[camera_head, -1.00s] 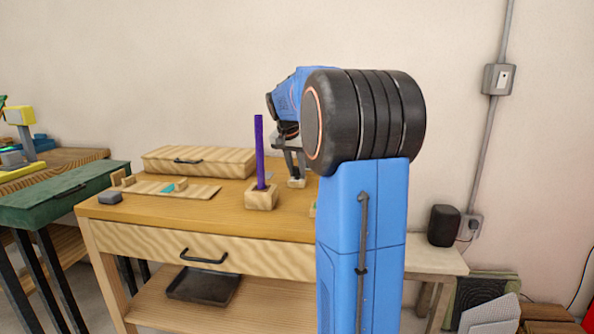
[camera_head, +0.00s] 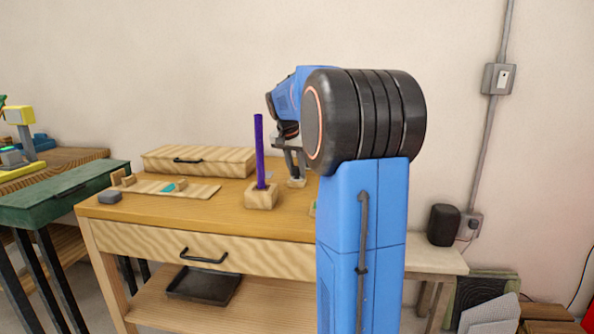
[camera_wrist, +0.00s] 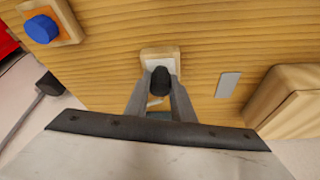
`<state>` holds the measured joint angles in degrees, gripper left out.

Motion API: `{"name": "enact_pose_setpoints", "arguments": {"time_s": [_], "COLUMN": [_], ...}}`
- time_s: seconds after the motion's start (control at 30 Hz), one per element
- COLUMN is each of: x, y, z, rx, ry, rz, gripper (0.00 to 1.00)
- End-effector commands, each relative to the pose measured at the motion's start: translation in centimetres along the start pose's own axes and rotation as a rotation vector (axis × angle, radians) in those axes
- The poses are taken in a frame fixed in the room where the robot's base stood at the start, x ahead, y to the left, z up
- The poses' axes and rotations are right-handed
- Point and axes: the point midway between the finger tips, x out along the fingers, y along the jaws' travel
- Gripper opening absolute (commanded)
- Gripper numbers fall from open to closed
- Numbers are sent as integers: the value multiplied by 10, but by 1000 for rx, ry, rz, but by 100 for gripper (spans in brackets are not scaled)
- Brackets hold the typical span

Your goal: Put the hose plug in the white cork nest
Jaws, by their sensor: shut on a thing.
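The hose plug (camera_wrist: 161,82) is a short black piece between my fingertips in the wrist view. My gripper (camera_wrist: 159,98) is shut on it; the gripper also shows in the head view (camera_head: 291,163), partly behind my arm. The white cork nest (camera_wrist: 150,64) is a small wooden block with a white face, directly at my fingertips. It also shows below the gripper in the head view (camera_head: 297,183). The plug overlaps the nest's face in the wrist view; I cannot tell how deep it sits, because the plug and fingers hide the opening.
A purple rod (camera_head: 259,150) stands in a wooden block (camera_head: 261,200) left of my gripper. A wooden case (camera_head: 200,162) lies at the back, and a flat board (camera_head: 200,191) lies at the left. A blue round piece (camera_wrist: 42,29) sits on another block.

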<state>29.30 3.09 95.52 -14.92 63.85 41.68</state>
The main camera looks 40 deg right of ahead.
Motion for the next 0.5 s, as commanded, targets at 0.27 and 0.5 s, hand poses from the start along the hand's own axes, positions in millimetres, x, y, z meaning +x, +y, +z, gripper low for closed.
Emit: {"name": "enact_pose_setpoints", "arguments": {"time_s": [0.27,0.5], "x": [-2,-8], "y": [0,0], "z": [0,-3], "rx": [-1,0], "ry": [-4,-2], "rz": [2,1], "gripper": [0,0]}}
